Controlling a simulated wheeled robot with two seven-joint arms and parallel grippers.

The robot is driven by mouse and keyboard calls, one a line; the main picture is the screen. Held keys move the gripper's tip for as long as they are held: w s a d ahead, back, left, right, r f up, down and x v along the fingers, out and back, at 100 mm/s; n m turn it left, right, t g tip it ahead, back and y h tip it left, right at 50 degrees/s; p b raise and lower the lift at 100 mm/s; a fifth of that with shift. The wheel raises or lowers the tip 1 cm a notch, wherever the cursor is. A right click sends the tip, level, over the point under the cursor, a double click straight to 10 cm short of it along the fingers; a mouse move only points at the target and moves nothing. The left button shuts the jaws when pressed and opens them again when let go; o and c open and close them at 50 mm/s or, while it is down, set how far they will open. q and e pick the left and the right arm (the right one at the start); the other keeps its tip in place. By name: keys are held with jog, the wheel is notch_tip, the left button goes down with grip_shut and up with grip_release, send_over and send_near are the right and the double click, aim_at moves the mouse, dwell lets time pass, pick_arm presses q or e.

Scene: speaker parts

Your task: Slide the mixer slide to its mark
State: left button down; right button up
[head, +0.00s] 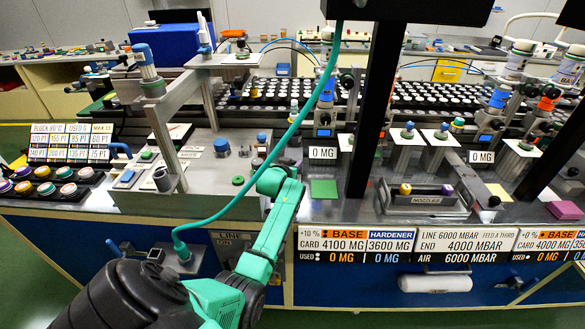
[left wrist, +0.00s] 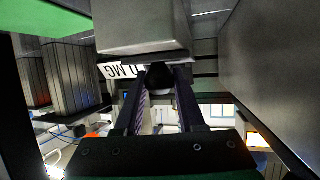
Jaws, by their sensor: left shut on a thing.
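My left gripper (left wrist: 160,82) is shut on a round black knob (left wrist: 158,76) in the left wrist view, with one dark finger on each side of it. The knob sits against a grey block (left wrist: 143,30), which I take to be the mixer slide. In the head view my green left arm reaches up from the bottom to the bench, and its fingers and the knob are mostly hidden behind the wrist. I cannot make out the slide's mark. My right gripper is not in view.
A 0 MG display (head: 322,153) stands just right of my left wrist, with a green pad (head: 323,189) below it. A dark upright post (head: 376,100) stands further right. A nozzle tray (head: 425,202) lies right.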

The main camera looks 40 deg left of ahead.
pick_arm(q)
jog(key=c, duration=0.5)
grip_release()
jog(key=shift+a+r, duration=0.1)
jog(key=shift+r, duration=0.1)
jog(key=shift+w+f, duration=0.15)
jog(key=v, duration=1.4)
jog(key=shift+s, duration=0.35)
